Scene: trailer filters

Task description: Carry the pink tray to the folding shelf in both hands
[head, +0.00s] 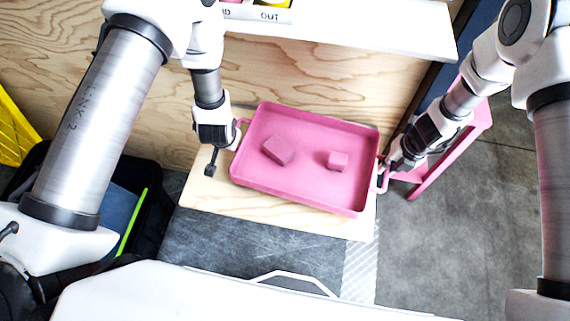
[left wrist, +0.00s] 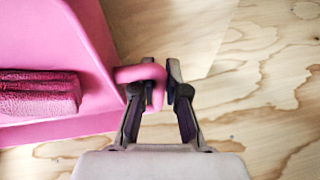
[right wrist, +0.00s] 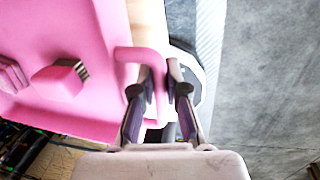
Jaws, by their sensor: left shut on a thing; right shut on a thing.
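The pink tray (head: 300,190) sits level over a pale wooden board (head: 205,198), likely the folding shelf; I cannot tell whether it touches the board. A dark pink folded cloth-like block (head: 278,149) and a small pink brush-like block (head: 338,160) lie in it. My left gripper (head: 236,130) is shut on the tray's left handle, which shows in the left wrist view (left wrist: 140,73). My right gripper (head: 385,168) is shut on the right handle, which shows in the right wrist view (right wrist: 143,55). The fingertips partly hide both handles.
A wooden wall (head: 330,75) stands behind the board, with a white ledge (head: 350,30) above it holding labelled bins. A pink stand (head: 455,150) is at the right. A black bin (head: 155,215) is at the left. Grey floor (head: 470,230) is clear at the right front.

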